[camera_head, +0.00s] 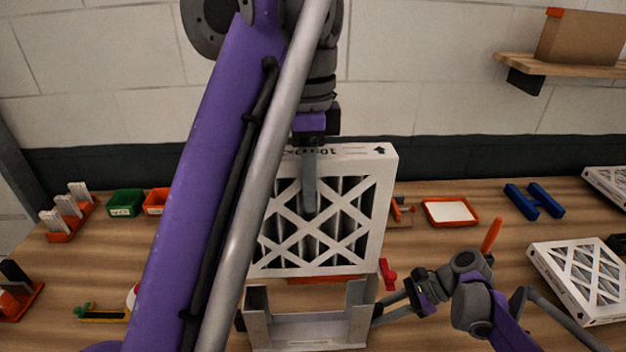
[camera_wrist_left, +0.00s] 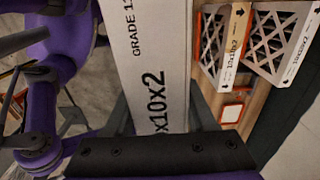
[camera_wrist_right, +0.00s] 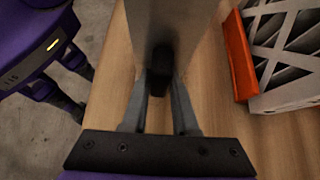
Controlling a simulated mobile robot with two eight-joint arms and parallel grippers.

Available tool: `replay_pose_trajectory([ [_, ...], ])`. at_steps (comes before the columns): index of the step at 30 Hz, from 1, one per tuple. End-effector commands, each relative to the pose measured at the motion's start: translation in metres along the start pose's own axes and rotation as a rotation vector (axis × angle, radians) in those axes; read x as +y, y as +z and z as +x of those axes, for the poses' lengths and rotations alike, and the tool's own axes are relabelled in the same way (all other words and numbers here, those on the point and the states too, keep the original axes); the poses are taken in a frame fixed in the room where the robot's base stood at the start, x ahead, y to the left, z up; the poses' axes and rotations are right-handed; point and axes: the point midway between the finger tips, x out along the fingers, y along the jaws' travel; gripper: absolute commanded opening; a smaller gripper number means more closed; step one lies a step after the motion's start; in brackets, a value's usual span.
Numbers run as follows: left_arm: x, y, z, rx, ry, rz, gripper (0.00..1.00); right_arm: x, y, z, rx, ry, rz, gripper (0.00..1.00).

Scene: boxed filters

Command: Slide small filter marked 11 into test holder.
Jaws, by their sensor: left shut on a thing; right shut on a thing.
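The white filter (camera_head: 375,200), with cross lattice and dark pleats, stands upright above the grey test holder (camera_head: 310,332). In the left wrist view its edge (camera_wrist_left: 160,60) reads "GRADE 11", the last digits partly cut off, and "x10x2". My left gripper (camera_head: 310,200) is shut on the filter's top edge from above. The holder is an open-topped frame with two side walls; the filter's lower edge looks just above it. My right gripper (camera_head: 378,312) is shut on a dark knob (camera_wrist_right: 160,80) on the holder's right wall. My left arm hides the filter's left part.
Other white filters (camera_head: 580,280) lie at the right. An orange tray (camera_head: 450,211), blue blocks (camera_head: 534,200) and a red clip (camera_head: 387,274) are on the wooden table. Green (camera_head: 125,202) and orange bins stand at the back left. A shelf (camera_head: 560,66) hangs upper right.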

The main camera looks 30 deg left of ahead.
Motion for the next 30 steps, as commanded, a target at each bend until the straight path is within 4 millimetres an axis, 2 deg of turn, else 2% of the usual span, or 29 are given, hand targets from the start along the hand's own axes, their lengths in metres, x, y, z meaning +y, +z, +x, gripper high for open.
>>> replay_pose_trajectory([
  [11,0.0,0.002,0.002,0.0,0.0,0.0,0.0,0.0,0.001,0.0,-0.002,0.0,0.0,0.0],
  [30,0.0,0.002,0.037,0.0,0.0,0.0,0.0,0.0,0.001,0.0,-0.002,0.0,0.0,0.0],
])
